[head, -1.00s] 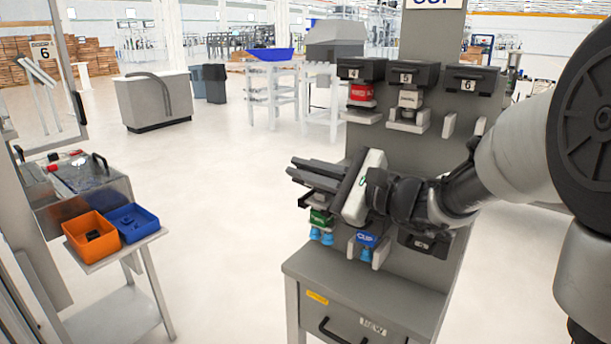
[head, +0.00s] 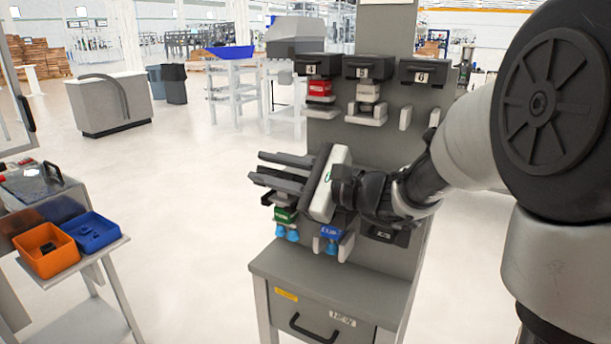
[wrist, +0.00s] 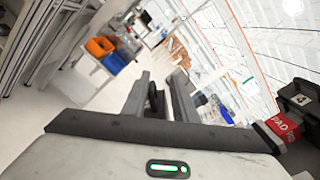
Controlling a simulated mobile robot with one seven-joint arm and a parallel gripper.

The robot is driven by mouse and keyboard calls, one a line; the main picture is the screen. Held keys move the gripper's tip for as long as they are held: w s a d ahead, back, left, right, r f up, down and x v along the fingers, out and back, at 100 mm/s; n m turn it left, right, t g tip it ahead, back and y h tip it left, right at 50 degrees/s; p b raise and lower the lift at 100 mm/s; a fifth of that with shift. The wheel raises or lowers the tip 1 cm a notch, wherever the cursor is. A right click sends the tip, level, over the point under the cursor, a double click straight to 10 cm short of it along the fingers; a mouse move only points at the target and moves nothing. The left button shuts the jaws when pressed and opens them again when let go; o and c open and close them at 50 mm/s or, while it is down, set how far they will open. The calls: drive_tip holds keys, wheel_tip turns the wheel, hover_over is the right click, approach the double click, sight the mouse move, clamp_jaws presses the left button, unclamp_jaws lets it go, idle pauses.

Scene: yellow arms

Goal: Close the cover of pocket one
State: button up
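My gripper (head: 266,168) points left in front of the lower row of pockets on the grey stand (head: 375,150). Its dark fingers are apart; a gap with a dark shape in it shows between them in the wrist view (wrist: 159,80). I cannot tell whether that shape is a cover. A green pack (head: 285,214) with blue tips sits in the lower left pocket, just below the fingers. That pocket's number and cover are hidden behind my gripper, so I cannot tell the cover's position.
Beside it is a blue-labelled pack (head: 330,232). Above are black covers numbered 4 (head: 310,67), 5 (head: 369,68) and 6 (head: 425,73). A drawer cabinet (head: 325,290) stands below. Orange (head: 47,250) and blue (head: 90,231) bins lie on a side table at left.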

drive_tip(key=p+v, duration=0.1)
drive_tip(key=v, duration=1.5)
drive_tip(key=shift+s+d, duration=0.15)
drive_tip(key=shift+d, duration=0.1)
